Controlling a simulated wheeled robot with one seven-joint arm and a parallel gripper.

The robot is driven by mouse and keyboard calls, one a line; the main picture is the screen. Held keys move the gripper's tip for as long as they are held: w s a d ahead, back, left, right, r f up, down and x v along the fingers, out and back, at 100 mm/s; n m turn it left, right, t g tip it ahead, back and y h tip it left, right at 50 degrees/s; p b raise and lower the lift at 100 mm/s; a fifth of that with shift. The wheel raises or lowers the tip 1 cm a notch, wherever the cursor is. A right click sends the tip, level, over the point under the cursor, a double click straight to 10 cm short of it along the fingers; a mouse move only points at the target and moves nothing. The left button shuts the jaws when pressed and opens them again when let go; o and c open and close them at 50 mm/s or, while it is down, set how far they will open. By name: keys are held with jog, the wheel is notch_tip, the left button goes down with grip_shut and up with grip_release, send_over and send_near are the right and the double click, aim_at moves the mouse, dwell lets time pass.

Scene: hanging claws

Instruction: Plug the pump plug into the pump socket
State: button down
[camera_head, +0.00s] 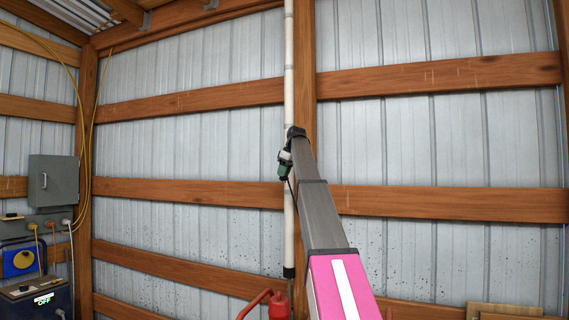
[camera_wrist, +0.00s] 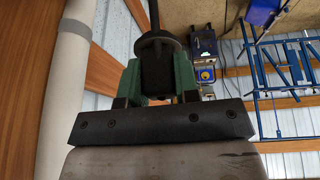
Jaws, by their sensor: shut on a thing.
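My gripper (camera_head: 285,165) is at the end of my raised arm, in front of the white pipe on the back wall. In the wrist view the green fingers of my gripper (camera_wrist: 157,82) stand on both sides of a black plug-like piece (camera_wrist: 157,58) and are shut on it. A round black collar and a dark cord rise from this plug. Its prongs cannot be made out. In the head view the plug is too small to tell from the gripper. I cannot say for sure which socket is the pump socket. Outlets (camera_head: 49,224) with cords show at the left wall.
A white vertical pipe (camera_head: 289,60) stands close beside my gripper. A grey electrical box (camera_head: 54,181) hangs at left, above a dark blue unit reading OFF (camera_head: 40,299). A red object (camera_head: 272,304) is at the bottom. The wrist view shows a blue rack (camera_wrist: 280,75).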

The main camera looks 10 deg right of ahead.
notch_tip(320, 180, down, 18)
jog(key=m+t+h, duration=0.2)
jog(key=h, duration=0.1)
jog(key=s+d+f+n+t+h, duration=0.2)
jog(key=d+f+n+t, duration=0.1)
jog(key=f+t, duration=0.3)
jog(key=s+d+f+n+t+h, duration=0.1)
jog(key=d+f+n+t+h, duration=0.1)
jog(key=f+t, duration=0.4)
jog(key=shift+s+d+f+n, duration=0.4)
jog(key=shift+f+n, duration=0.3)
jog(key=shift+n, duration=0.5)
jog(key=shift+w+d, duration=0.55)
jog(key=shift+w, duration=0.25)
jog(key=shift+w+d, duration=0.6)
jog(key=shift+w, duration=0.2)
jog(key=shift+w+d, duration=0.55)
jog(key=shift+w, duration=0.25)
jog(key=shift+w+d, duration=0.8)
jog(key=shift+w, duration=0.35)
jog(key=c, duration=0.8)
grip_release()
jog(key=shift+s, duration=0.1)
